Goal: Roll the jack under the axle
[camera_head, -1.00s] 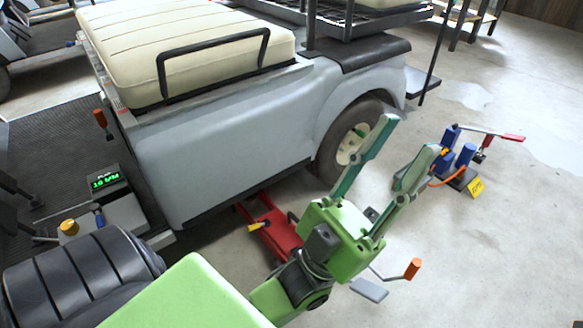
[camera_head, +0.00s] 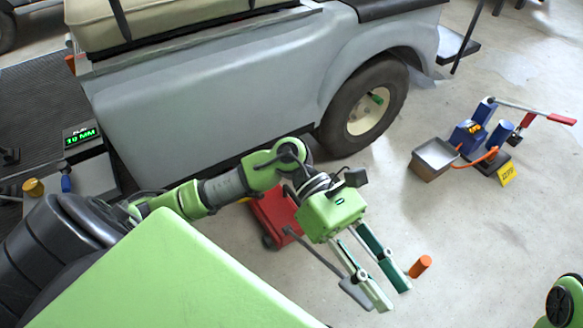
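The red jack (camera_head: 271,213) sits low on the floor beside the grey cart's (camera_head: 215,95) lower side, partly covered by my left arm. A grey bar runs from it toward a small grey plate (camera_head: 351,294). An orange grip (camera_head: 420,267) shows right of my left gripper; its join to the jack is hidden. My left gripper (camera_head: 392,299) points down and right, fingers apart, with nothing seen held between them. It is near the plate and grip; I cannot tell whether it touches them. The axle is hidden behind the rear wheel (camera_head: 365,105) and body. My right gripper is out of view.
A blue pump unit (camera_head: 470,135) with a red-tipped lever, yellow tag and grey tray (camera_head: 433,158) stands on the floor at right. A green-lit display (camera_head: 81,136) is at left. Floor is clear between the wheel and the pump.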

